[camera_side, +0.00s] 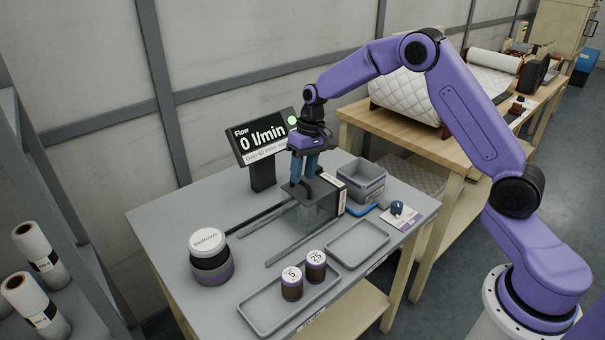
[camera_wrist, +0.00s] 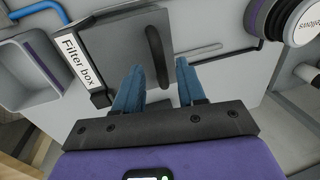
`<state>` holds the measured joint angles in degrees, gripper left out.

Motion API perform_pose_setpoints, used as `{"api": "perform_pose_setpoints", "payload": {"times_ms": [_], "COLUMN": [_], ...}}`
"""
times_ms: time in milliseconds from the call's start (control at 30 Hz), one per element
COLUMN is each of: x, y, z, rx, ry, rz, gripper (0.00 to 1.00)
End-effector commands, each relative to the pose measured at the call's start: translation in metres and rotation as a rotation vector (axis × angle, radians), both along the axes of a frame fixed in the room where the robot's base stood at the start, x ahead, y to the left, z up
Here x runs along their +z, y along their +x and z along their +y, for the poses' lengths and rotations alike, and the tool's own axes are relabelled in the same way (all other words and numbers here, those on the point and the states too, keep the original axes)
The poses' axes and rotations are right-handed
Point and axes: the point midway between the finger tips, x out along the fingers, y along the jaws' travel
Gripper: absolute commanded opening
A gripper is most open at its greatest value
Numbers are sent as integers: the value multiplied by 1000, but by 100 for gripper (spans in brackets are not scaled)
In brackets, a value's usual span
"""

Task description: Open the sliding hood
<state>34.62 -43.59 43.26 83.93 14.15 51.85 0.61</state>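The sliding hood (camera_side: 313,217) is a see-through grey box with a dark top plate. It stands against the dark filter box (camera_side: 328,189), at the right end of two rails. A dark upright handle rises from the hood's top; it shows in the wrist view (camera_wrist: 155,45) as a rounded bar. My gripper (camera_side: 305,172) points down over the hood. In the wrist view its two blue fingers (camera_wrist: 160,68) are spread apart, with the handle lying between them in the picture. Whether a finger touches the handle cannot be told. The label "Filter box" (camera_wrist: 78,62) is readable in the wrist view.
The rails (camera_side: 285,246) run left from the hood with free room along them. A lidded jar (camera_side: 210,262) stands near their left end. The flow display (camera_side: 263,143) reads 0 l/min behind. Trays (camera_side: 357,243), two small labelled cylinders (camera_side: 291,284) and a grey bin (camera_side: 362,180) stand around.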

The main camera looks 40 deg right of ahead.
Motion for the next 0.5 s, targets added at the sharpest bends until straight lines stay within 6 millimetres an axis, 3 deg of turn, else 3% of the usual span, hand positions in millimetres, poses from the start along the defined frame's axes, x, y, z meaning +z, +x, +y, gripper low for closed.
{"api": "perform_pose_setpoints", "payload": {"times_ms": [400,433,500], "x": [-9,-9,-9], "y": [0,0,0], "z": [2,2,2], "rx": [1,1,1], "ry": [0,0,0], "rz": [0,0,0], "gripper": [40,37,14]}}
